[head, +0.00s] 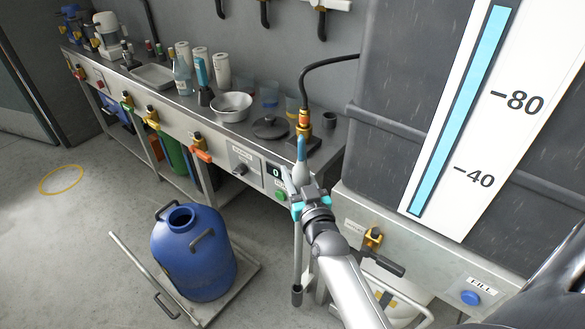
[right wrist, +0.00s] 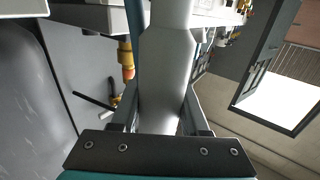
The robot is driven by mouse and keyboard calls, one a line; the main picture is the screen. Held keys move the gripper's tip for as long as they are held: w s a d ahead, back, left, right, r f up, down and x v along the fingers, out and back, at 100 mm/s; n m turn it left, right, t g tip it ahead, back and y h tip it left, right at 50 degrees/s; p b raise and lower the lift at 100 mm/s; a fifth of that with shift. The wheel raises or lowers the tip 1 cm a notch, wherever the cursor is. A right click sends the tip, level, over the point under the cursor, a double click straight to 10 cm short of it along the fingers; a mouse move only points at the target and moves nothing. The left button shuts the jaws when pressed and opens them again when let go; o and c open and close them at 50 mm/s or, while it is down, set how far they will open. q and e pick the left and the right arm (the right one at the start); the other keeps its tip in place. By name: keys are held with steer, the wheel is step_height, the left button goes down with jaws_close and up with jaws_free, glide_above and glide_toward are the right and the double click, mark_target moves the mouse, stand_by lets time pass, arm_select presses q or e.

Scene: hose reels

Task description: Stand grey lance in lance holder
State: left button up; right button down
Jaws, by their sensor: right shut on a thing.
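My right gripper (head: 300,190) is shut on the grey lance (head: 297,250), just in front of the counter's right end. The lance hangs about upright, with its dark tip (head: 296,296) low near the floor. A blue-grey tapered part (head: 301,150) rises above the jaws, in line with a yellow and orange fitting (head: 304,121) on a black hose; I cannot tell if they touch. In the right wrist view the thick grey lance body (right wrist: 165,75) fills the space between the fingers. A short dark cup (head: 329,120) stands on the counter; I cannot tell if it is the lance holder. My left gripper is out of view.
A steel counter (head: 175,103) carries bottles, a metal bowl (head: 231,106) and a dark lid (head: 271,127). A blue drum (head: 193,255) stands on a low trolley on the floor. A large dark tank with a level gauge (head: 460,110) stands at right.

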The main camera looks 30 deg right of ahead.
mark_target(299, 237)
steer(key=shift+r, duration=0.1)
stand_by(0.3)
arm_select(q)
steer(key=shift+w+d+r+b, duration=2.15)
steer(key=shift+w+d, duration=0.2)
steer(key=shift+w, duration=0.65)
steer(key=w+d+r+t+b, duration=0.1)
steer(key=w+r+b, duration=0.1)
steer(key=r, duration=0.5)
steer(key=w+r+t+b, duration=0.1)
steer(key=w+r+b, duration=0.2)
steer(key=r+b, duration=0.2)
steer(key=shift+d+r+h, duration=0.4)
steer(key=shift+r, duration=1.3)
arm_select(e)
step_height(299, 237, down, 17)
steer(key=shift+r, duration=0.1)
